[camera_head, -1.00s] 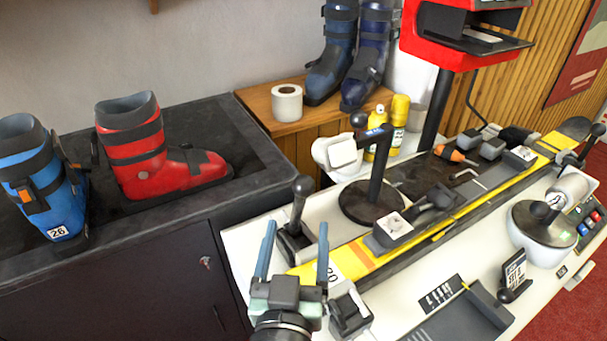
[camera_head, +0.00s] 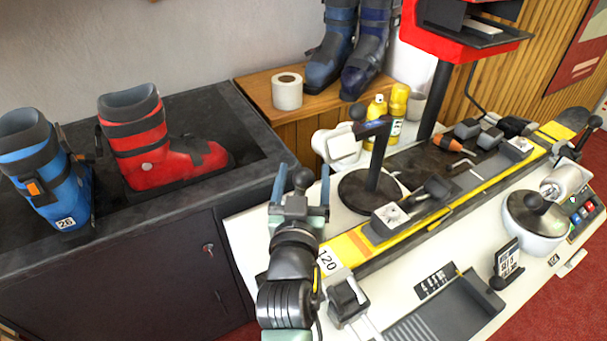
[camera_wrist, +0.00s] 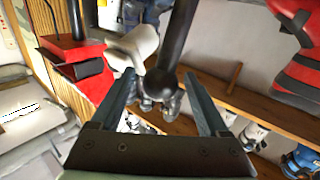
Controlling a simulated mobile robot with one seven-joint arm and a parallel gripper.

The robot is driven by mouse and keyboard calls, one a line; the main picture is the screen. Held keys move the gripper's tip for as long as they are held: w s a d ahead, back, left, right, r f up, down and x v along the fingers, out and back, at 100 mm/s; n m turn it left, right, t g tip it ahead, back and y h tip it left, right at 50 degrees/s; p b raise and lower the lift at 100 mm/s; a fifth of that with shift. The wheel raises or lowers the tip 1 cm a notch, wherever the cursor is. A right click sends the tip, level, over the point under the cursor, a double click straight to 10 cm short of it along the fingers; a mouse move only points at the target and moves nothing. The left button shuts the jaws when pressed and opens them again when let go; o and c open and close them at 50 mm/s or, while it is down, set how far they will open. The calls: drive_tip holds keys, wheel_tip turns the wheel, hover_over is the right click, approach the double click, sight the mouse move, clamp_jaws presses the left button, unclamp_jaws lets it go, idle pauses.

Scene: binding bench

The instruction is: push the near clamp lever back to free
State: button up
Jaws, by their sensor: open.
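The near clamp lever (camera_head: 302,177) is black with a ball knob and stands by the left end of the yellow ski (camera_head: 350,246). My gripper (camera_head: 301,187) is open at this lever, with one blue-grey finger on each side of the knob. In the wrist view, the lever's shaft and knob (camera_wrist: 160,85) show between the spread fingers (camera_wrist: 160,78). I cannot tell whether either finger touches it. The lever's base is hidden behind my gripper. The far clamp lever (camera_head: 594,123) stands at the ski's right end.
A black stand (camera_head: 372,190) rises right of my gripper. A grey-topped block (camera_head: 347,298) sits in front of the ski's left end. Red (camera_head: 135,140) and blue (camera_head: 45,170) boots stand on the dark counter at left. A grey tray (camera_head: 450,315) lies at front right.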

drive_tip(key=shift+c, duration=0.2)
clamp_jaws()
idle(1.1)
